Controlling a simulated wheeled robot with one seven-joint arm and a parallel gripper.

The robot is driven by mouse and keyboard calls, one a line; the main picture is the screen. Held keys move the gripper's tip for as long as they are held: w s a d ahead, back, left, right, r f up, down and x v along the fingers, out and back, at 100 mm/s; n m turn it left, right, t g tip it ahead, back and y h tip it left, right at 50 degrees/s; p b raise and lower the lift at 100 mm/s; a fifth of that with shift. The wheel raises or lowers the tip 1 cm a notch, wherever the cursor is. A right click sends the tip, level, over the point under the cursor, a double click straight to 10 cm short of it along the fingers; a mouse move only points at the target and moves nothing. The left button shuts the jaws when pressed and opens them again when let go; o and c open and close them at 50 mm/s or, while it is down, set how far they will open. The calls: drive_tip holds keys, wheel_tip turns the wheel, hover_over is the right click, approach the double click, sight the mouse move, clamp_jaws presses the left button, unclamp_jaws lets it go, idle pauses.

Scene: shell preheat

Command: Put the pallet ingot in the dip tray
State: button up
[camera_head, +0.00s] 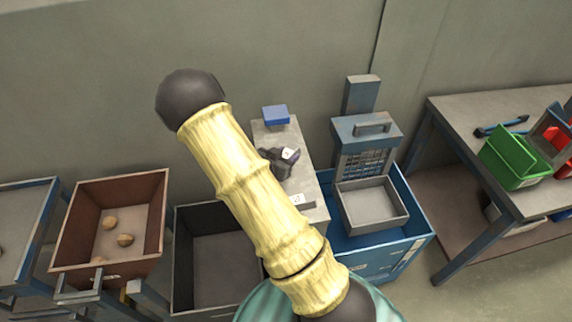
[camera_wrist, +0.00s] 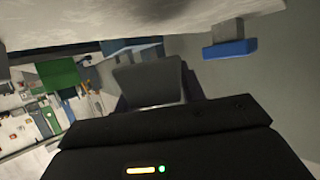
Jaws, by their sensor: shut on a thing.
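My gripper (camera_head: 278,162) shows in the head view as a dark shape at the grey bench top, partly hidden behind my yellow arm. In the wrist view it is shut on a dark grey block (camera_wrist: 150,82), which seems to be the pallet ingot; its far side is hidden. A shallow grey tray (camera_head: 371,222), seemingly the dip tray, sits to the right in front of a blue machine. Its visible floor is empty. My gripper is to its left, apart from it.
A blue block (camera_head: 276,115) lies at the back of the narrow grey bench (camera_head: 285,132); it also shows in the wrist view (camera_wrist: 230,49). A dark empty bin (camera_head: 193,245) and a brown bin (camera_head: 150,208) with round lumps stand left. A table (camera_head: 455,115) with green and red bins stands right.

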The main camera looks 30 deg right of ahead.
drive_tip(key=shift+s+d, duration=0.1)
drive_tip(key=shift+d, duration=0.1)
drive_tip(key=shift+s+f, duration=0.1)
drive_tip(key=shift+f, duration=1.9)
drive_tip(key=shift+f, duration=0.1)
drive_tip(key=o, duration=1.3)
drive_tip(key=shift+c, duration=0.2)
drive_tip(key=v, duration=1.2)
drive_tip(key=shift+b, duration=0.4)
